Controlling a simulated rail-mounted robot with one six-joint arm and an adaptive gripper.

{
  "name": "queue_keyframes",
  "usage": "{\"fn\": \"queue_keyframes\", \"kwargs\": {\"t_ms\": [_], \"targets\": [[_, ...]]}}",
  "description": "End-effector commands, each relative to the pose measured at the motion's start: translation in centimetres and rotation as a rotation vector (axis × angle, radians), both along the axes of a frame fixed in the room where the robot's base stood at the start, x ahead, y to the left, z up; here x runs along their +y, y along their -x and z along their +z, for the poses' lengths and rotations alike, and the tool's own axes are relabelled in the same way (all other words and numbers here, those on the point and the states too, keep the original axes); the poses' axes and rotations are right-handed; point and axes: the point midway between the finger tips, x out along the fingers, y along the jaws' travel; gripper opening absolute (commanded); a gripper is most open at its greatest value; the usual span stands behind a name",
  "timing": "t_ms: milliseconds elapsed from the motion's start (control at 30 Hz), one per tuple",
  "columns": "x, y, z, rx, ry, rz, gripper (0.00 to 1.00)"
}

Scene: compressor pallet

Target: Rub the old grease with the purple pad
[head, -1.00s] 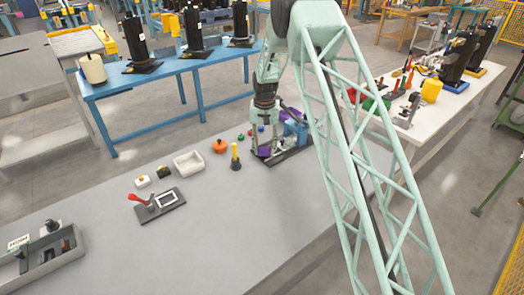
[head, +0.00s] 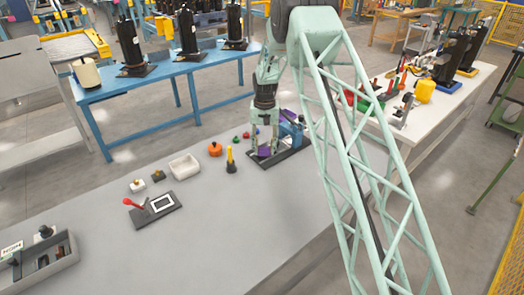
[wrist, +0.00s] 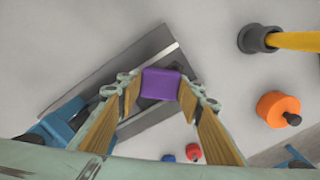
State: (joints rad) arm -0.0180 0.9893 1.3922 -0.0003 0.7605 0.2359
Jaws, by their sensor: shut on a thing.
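My gripper (head: 264,147) is shut on the purple pad (wrist: 161,84), which sits between its fingertips in the wrist view. The pad also shows low between the fingers in the head view (head: 265,152). It is over a dark plate (wrist: 105,72) with a lighter strip along one edge. Whether the pad touches the plate is hard to tell. I cannot make out any old grease; the pad and fingers hide part of the plate.
A blue fixture (head: 291,128) stands on the plate. A yellow-handled tool (head: 231,160), an orange knob (head: 215,149) and a white tray (head: 185,166) are to the left. A red-handled clamp (head: 150,207) lies farther left. The grey bench (head: 200,240) is clear in front.

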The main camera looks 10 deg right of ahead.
Motion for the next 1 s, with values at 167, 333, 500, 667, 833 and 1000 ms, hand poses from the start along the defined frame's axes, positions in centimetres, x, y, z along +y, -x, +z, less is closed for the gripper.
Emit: {"fn": "queue_keyframes", "kwargs": {"t_ms": [167,333,500,667,833,1000], "targets": [[-1.0,-0.4,-0.2,0.001,0.001,-0.002,0.25],[-1.7,-0.8,-0.1,0.001,0.001,-0.001,0.25],[-1.8,-0.9,-0.1,0.000,0.001,-0.001,0.25],[-1.7,-0.9,0.0,0.000,0.001,-0.001,0.25],[-1.7,-0.9,0.2,-0.001,0.000,-0.001,0.25],[-1.7,-0.9,1.0,-0.001,0.000,0.000,0.25]]}}
